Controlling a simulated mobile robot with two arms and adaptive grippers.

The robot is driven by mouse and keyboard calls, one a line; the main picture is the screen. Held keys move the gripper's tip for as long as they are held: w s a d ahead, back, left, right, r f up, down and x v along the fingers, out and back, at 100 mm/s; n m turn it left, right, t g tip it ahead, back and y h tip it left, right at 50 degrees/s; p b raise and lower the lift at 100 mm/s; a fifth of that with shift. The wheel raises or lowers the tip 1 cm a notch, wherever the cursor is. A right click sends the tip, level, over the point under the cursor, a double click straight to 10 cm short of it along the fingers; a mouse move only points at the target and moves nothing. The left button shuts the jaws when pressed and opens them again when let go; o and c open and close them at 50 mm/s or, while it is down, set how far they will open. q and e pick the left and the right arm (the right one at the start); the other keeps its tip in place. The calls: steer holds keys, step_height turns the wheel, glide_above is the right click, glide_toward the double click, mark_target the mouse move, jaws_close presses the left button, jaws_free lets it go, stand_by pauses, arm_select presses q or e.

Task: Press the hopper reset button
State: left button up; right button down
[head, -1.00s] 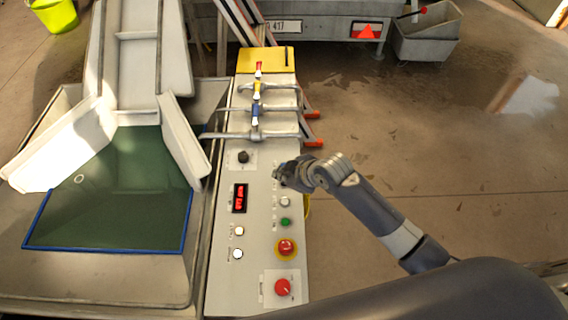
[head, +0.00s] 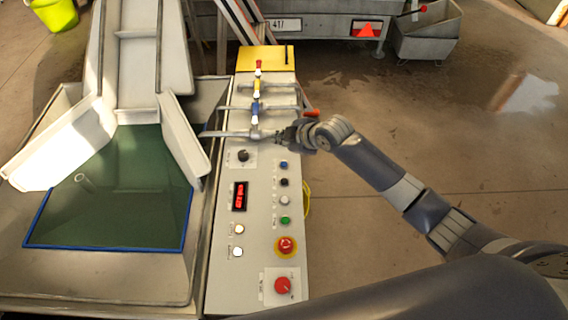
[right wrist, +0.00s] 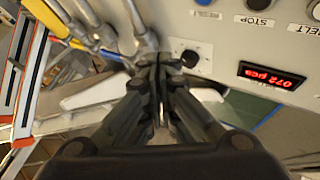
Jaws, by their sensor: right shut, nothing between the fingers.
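The control panel (head: 222,285) holds a right-hand column with a blue button (head: 283,165), a black button (head: 284,182), a white button (head: 284,200) and a green button (head: 285,220). Two pale buttons, upper (head: 239,229) and lower (head: 238,252), sit below the red display (head: 240,196). I cannot read which label says hopper reset. In the right wrist view, "STOP" is legible beside the black button (right wrist: 258,4). My right gripper (head: 279,136) is shut and empty, above the blue button in the picture, near the lowest valve. My left gripper is not in view.
Valves with coloured handles (head: 257,85) and pipes stand at the panel's far end. A red mushroom button (head: 286,245), a red rotary switch (head: 283,285) and a black knob (head: 243,156) are also on it. The green-floored hopper (head: 130,215) lies left.

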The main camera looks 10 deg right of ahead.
steer(key=b, duration=0.6)
glide_above(282, 165)
step_height(282, 165, down, 6)
steer(key=shift+s+f, duration=0.1)
steer(key=shift+f, duration=0.1)
step_height(282, 165, down, 2)
steer(key=shift+b, duration=0.6)
steer(key=shift+f, duration=0.2)
steer(key=shift+f, duration=0.25)
steer(key=shift+f+b, duration=0.3)
steer(key=shift+f, duration=0.15)
stand_by(0.7)
stand_by(0.4)
steer(key=shift+r+p, duration=0.85)
